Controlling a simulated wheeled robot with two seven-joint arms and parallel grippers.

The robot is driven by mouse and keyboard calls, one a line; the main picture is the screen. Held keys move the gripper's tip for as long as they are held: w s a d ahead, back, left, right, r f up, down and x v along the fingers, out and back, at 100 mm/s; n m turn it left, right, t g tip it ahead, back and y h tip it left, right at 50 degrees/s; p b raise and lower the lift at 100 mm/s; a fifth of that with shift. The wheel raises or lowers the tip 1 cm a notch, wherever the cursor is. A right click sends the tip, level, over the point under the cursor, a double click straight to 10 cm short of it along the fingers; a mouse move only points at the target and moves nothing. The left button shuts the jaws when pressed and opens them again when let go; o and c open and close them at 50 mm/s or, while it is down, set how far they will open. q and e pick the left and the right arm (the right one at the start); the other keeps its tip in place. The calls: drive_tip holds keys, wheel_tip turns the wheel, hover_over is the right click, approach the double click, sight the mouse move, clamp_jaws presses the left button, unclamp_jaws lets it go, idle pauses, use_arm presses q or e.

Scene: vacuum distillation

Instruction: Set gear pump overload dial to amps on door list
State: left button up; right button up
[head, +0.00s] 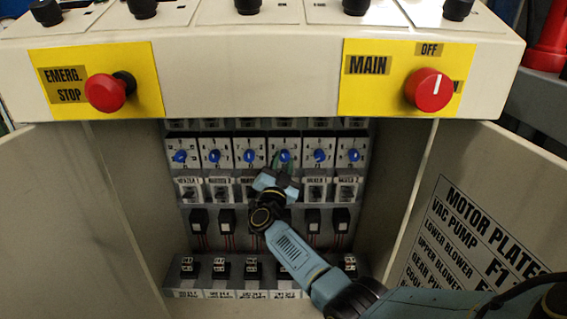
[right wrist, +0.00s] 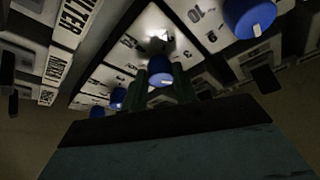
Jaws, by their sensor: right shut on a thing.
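A row of several white overload units with blue dials runs across the open cabinet. My right gripper (head: 281,168) reaches into the cabinet and is shut on one blue dial (head: 284,156), right of the row's middle. In the right wrist view, the fingers (right wrist: 168,84) sit around this blue dial (right wrist: 160,69). The gripper hides the label below it, and I cannot read the dial's setting. The door list (head: 455,245), headed "MOTOR PLATE", is on the right door. Its visible lines include vac pump, lower blower, upper blower and a gear line; the amps are cut off. My left gripper is out of view.
Neighbouring blue dials (head: 249,155) and (head: 319,155) sit close on both sides. Above the opening, the panel carries a red emergency stop button (head: 106,92) and a red main switch (head: 429,90). Open doors flank the opening; the left door (head: 65,220) is bare.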

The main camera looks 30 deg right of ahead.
drive_tip(key=shift+a+m+g, duration=0.15)
drive_tip(key=shift+m+g, duration=0.35)
drive_tip(key=shift+m, duration=0.7)
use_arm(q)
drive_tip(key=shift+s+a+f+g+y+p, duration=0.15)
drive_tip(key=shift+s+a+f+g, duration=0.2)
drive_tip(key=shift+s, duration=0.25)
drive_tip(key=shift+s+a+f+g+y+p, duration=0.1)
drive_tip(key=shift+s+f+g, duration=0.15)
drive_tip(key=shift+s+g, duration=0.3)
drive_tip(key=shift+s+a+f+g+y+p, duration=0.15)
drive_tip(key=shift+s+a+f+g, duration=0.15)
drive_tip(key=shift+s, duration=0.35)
use_arm(e)
drive_tip(key=shift+w+m+g, duration=0.1)
drive_tip(key=shift+m+g, duration=0.6)
drive_tip(key=shift+m, duration=1.2)
drive_tip(key=shift+h, duration=0.3)
drive_tip(key=o, duration=1)
drive_tip(key=shift+r, duration=0.15)
drive_tip(key=shift+c, duration=0.2)
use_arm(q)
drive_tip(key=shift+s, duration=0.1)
use_arm(e)
drive_tip(key=shift+a, duration=0.1)
